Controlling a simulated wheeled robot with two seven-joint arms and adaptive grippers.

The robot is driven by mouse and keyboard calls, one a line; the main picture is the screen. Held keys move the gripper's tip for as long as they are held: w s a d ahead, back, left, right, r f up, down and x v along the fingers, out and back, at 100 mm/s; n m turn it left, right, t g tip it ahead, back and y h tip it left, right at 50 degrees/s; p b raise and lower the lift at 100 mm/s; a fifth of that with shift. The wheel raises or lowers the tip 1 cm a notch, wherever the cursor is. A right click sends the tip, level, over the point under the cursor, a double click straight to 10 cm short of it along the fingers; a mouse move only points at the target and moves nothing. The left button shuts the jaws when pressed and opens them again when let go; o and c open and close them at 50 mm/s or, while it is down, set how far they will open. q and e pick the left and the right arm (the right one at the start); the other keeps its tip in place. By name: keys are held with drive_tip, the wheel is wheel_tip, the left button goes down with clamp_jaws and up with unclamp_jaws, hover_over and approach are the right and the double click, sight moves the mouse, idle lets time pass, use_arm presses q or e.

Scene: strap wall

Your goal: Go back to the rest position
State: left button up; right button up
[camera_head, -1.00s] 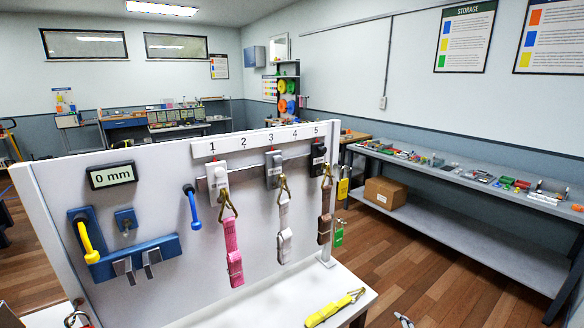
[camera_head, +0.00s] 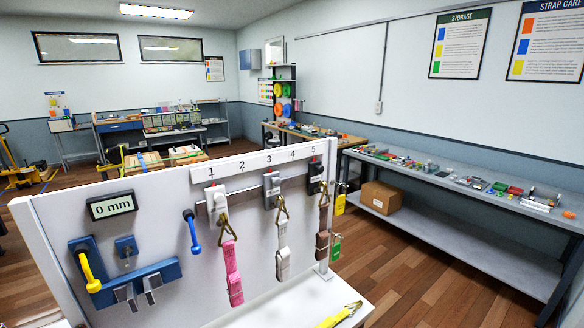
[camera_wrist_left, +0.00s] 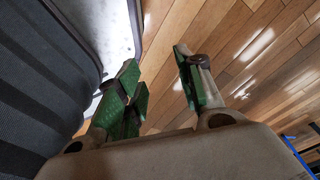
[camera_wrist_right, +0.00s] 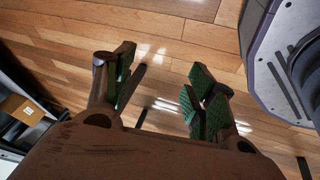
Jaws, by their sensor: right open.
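My left gripper (camera_wrist_left: 158,90) is open and empty in the left wrist view, with bare wood floor beyond its fingers. My right gripper (camera_wrist_right: 160,95) is open and empty in the right wrist view, also over the floor. Neither gripper shows in the head view. The white strap wall (camera_head: 160,235) stands in front of me there. A pink strap (camera_head: 232,270), a white strap (camera_head: 282,240) and a brown strap (camera_head: 322,235) hang from it under the number strip (camera_head: 255,162). A yellow strap (camera_head: 340,316) lies on the ledge below.
A blue fixture (camera_head: 150,275) and a display reading 0 mm (camera_head: 111,205) are on the wall's left part. A long grey bench (camera_head: 450,188) with small parts runs along the right, with a cardboard box (camera_head: 381,197) on its lower shelf. The floor (camera_head: 420,270) between is clear.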

use_arm(q)
drive_tip(key=shift+m+g, duration=0.5)
drive_tip(key=s, duration=0.1)
drive_tip(key=s+d+r+p, duration=0.1)
drive_tip(key=s, duration=0.1)
drive_tip(key=s+d+p, duration=0.1)
drive_tip(key=shift+s+d+r, duration=0.15)
drive_tip(key=shift+s+r, duration=0.2)
drive_tip(key=shift+s, duration=0.05)
use_arm(e)
drive_tip(key=s+a+f+m+g, duration=0.1)
drive_tip(key=s+a+g, duration=0.1)
drive_tip(key=s, duration=0.8)
drive_tip(key=s+a+f+m+g, duration=0.1)
drive_tip(key=s+a, duration=0.3)
drive_tip(key=s, duration=0.6)
drive_tip(key=shift+s+f+m+g+y, duration=0.2)
drive_tip(key=shift+m+g+y, duration=0.1)
drive_tip(key=shift+g, duration=0.1)
drive_tip(key=shift+w+a, duration=0.1)
